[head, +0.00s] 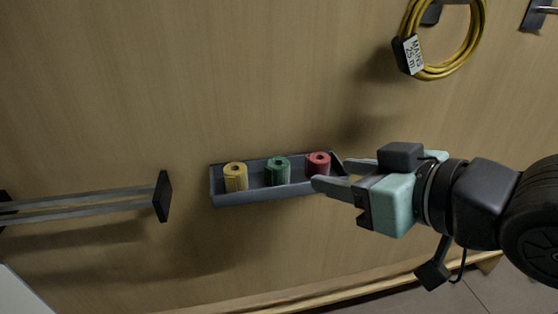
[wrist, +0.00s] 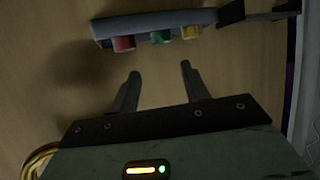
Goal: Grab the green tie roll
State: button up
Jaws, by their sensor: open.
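A green tie roll (head: 278,171) stands upright in a dark wall tray (head: 265,195), between a yellow roll (head: 235,177) on its left and a red roll (head: 318,164) on its right. My gripper (head: 328,174) is open and empty, at the right end of the tray in the head view. In the wrist view the open fingers (wrist: 157,72) point toward the tray, with a gap between them and the rolls. There the green roll (wrist: 160,37) is in the middle, roughly above the space between the fingertips, partly hidden by the tray.
A dark bracket with two rails (head: 100,205) sticks out from the wooden wall left of the tray. A yellow cable coil (head: 470,55) with a label hangs at the upper right.

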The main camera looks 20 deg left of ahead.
aim_at(284, 167)
jog(key=p+x, duration=0.6)
jog(key=x, duration=0.2)
jog(key=shift+w+a+f, duration=0.1)
jog(key=shift+a+f, duration=0.05)
jog(key=shift+p+x, duration=1)
jog(key=shift+x, duration=1.6)
jog(key=shift+f, duration=0.15)
jog(key=c, duration=0.8)
